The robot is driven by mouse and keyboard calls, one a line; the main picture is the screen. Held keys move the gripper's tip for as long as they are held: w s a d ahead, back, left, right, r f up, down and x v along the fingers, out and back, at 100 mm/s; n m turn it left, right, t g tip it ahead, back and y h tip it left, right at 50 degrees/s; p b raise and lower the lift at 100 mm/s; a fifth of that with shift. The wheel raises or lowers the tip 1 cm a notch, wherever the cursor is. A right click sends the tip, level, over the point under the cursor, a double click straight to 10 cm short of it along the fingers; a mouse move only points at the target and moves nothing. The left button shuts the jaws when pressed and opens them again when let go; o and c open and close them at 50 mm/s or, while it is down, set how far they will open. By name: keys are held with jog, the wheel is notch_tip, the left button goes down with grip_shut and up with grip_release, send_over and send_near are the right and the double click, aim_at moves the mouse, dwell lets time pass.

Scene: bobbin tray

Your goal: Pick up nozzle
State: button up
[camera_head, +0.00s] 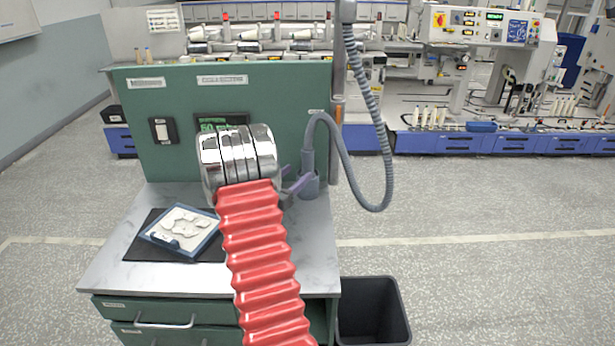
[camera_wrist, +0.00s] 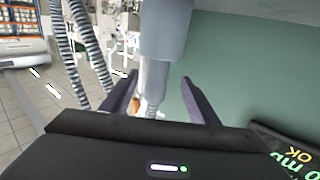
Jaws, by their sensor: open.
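The nozzle (camera_head: 308,161) is a grey tube on the end of a grey hose (camera_head: 343,150). It stands upright in a grey cup-shaped holder (camera_head: 310,186) at the right of the bench. My gripper (camera_head: 293,177), with purple fingers, is just left of the nozzle and holder. In the wrist view, which looks upside down, my gripper (camera_wrist: 159,84) is open. The narrow nozzle (camera_wrist: 155,86) shows between the fingers, with gaps on both sides. The wider holder (camera_wrist: 166,32) is above it in that picture. How deep the fingers reach around the nozzle is hard to tell.
A green back panel (camera_head: 170,95) with a dark display (camera_head: 222,121) stands behind. A blue-framed tray (camera_head: 207,246) lies on a black mat (camera_head: 140,247) on the bench (camera_head: 315,250). A ribbed hose (camera_head: 368,85) hangs right of the panel. A dark bin (camera_head: 375,315) stands at front right.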

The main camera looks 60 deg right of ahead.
aim_at(304, 166)
jog(key=shift+s+d, duration=0.15)
jog(key=shift+d, duration=0.85)
jog(key=shift+s+d+r, duration=0.15)
jog(key=shift+d, duration=0.25)
jog(key=shift+s+d+r, duration=0.15)
jog(key=shift+s+d, duration=0.05)
jog(key=shift+d, duration=0.9)
jog(key=shift+s+d+r, duration=0.15)
jog(key=shift+s+d, duration=0.05)
jog(key=shift+d, duration=0.85)
jog(key=shift+c, duration=0.5)
jog(key=c, duration=1.1)
jog(key=shift+r, duration=0.1)
